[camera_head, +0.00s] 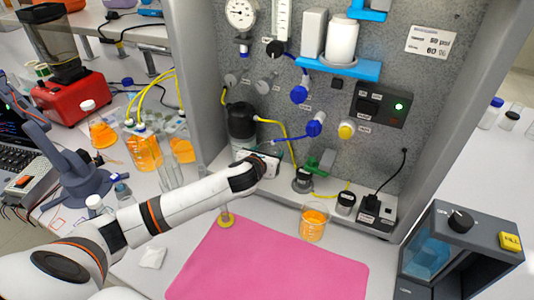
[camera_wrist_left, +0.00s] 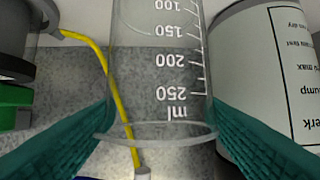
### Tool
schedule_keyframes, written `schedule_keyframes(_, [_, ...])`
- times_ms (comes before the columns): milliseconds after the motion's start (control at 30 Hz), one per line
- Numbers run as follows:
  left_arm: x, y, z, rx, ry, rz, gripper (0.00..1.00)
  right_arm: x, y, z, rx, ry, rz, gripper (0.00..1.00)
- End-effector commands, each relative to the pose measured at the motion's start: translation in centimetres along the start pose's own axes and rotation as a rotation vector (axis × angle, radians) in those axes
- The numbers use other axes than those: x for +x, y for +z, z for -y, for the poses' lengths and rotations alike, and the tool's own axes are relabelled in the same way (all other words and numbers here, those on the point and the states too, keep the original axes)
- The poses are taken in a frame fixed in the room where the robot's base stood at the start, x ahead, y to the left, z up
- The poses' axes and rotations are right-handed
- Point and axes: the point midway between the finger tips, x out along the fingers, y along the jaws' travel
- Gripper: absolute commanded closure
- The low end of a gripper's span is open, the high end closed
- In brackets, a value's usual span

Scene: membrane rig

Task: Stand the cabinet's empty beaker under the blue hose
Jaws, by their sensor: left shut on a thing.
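My left gripper (camera_head: 266,164) reaches into the grey cabinet (camera_head: 215,120), low in front of its back panel. In the left wrist view its green fingers (camera_wrist_left: 160,118) are shut on both sides of a clear, empty beaker (camera_wrist_left: 172,75) with white ml markings. The markings appear upside down in that view. In the head view the beaker is mostly hidden by the gripper. A blue hose (camera_head: 292,138) runs leftward from a blue fitting (camera_head: 314,128) on the panel, just above the gripper. I cannot tell whether the beaker touches the cabinet floor. My right gripper is not in view.
A beaker of orange liquid (camera_head: 313,222) stands in front of the cabinet, beside a pink mat (camera_head: 265,265). A yellow hose (camera_wrist_left: 105,60) passes behind the held beaker, and a labelled white cylinder (camera_wrist_left: 262,75) is close on its right. A dark-grey device (camera_head: 450,250) stands at right.

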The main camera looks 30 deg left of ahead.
Motion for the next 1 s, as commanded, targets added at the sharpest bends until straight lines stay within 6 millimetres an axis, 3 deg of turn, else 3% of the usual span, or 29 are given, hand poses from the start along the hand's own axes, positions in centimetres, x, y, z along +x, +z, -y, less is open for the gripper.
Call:
schedule_keyframes(367, [0.1, 0.3, 0.0, 0.001, 0.000, 0.000, 0.72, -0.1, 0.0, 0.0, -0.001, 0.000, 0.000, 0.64])
schedule_keyframes(400, [0.1, 0.3, 0.0, 0.000, 0.000, 0.000, 0.31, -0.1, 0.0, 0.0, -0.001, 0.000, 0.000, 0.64])
schedule_keyframes(533, [0.1, 0.4, 0.0, 0.000, 0.000, 0.000, 0.11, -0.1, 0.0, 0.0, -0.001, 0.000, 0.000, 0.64])
schedule_keyframes(833, [0.0, 0.4, 0.1, 0.001, -0.002, 0.001, 0.11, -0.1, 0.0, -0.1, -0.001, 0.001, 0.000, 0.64])
schedule_keyframes(1000, [-1.4, 0.4, 0.1, 0.002, -0.002, 0.000, 0.11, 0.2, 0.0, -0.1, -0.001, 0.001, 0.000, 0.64])
